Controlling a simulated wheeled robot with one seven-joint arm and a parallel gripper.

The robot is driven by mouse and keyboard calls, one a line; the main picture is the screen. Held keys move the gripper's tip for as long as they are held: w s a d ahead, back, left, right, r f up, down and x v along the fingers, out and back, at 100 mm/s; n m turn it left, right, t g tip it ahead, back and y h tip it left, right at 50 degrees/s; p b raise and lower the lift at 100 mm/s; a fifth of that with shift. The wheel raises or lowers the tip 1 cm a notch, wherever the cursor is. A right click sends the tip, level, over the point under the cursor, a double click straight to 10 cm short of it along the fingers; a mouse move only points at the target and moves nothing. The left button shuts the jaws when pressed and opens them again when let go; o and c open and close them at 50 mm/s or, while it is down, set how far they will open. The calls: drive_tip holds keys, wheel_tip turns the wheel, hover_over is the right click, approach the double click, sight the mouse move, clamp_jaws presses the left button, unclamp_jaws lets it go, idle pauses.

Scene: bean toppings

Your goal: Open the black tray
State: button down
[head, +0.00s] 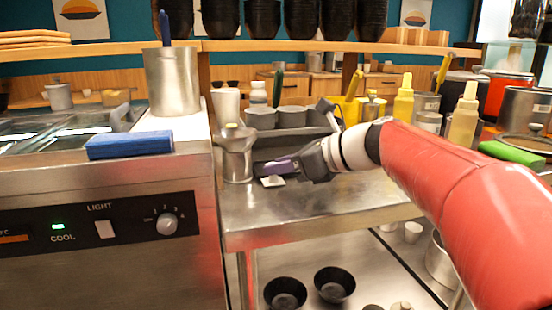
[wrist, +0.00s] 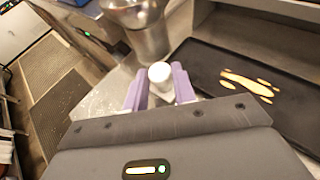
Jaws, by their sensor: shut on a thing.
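The black tray (wrist: 225,62) shows in the wrist view as a flat dark panel at the right, with an orange-tan marking on it. In the head view a dark tray (head: 292,140) stands behind my gripper and holds grey metal cups. My gripper (wrist: 159,84) has purple fingers, shut on a small white knob (wrist: 160,72) to the left of the dark panel. In the head view my gripper (head: 262,169) is low over the steel table, just right of a metal jug. Whether the knob joins the tray cannot be told.
The metal jug (head: 236,154) stands close to my fingertips. A steel counter with a blue block (head: 130,144) lies to the left. Yellow bottles (head: 403,98) and pots stand at the right. Black bowls (head: 334,284) sit on the lower shelf. The table front (head: 300,215) is clear.

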drive_tip(key=shift+s, duration=0.15)
drive_tip(key=c, duration=1.2)
unclamp_jaws()
drive_tip(key=shift+o, duration=0.2)
drive_tip(key=shift+d, duration=0.1)
drive_tip(key=v, duration=0.8)
